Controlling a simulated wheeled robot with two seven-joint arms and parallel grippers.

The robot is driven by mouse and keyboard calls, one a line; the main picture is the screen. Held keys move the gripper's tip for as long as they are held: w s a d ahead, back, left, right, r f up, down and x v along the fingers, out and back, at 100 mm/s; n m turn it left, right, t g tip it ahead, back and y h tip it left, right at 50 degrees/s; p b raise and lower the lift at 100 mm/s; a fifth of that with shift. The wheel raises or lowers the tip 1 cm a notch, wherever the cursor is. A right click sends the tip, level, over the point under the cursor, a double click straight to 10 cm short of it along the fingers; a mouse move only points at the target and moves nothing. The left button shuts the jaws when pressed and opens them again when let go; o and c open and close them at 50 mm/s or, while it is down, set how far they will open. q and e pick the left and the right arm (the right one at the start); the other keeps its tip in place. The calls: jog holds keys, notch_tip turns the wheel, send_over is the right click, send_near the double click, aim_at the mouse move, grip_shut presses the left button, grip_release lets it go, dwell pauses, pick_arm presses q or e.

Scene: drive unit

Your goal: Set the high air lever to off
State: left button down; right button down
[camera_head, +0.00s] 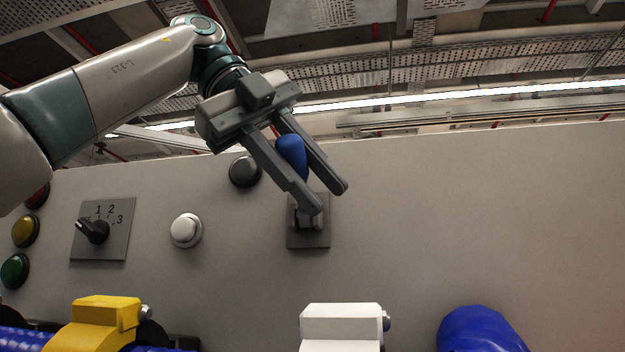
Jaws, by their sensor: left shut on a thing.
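A lever with a blue knob (291,153) stands on a grey square base plate (309,238) on the large grey panel. The knob is tilted up and slightly to the left of the plate. My left gripper (328,199) comes in from the upper left, with one finger on each side of the lever, and is shut on it. The nearer finger hides part of the lever's stem. I see no label naming the lever. My right gripper is not in view.
Left of the lever are a black button (244,171), a white button (186,230) and a rotary switch (94,231). Yellow (26,231) and green (15,270) buttons sit at the far left. A yellow block (98,312) and a white block (341,324) are below. The panel's right side is clear.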

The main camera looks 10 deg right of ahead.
pick_arm(q)
jog(key=shift+r, duration=0.1)
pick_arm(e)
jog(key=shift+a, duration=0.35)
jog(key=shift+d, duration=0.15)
pick_arm(q)
jog(key=c, duration=1.4)
grip_release()
jog(key=shift+c, duration=0.2)
jog(key=shift+w, duration=0.15)
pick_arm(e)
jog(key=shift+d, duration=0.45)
pick_arm(q)
jog(key=shift+v, duration=1.2)
jog(key=shift+w+a, duration=0.15)
jog(key=shift+a, duration=0.05)
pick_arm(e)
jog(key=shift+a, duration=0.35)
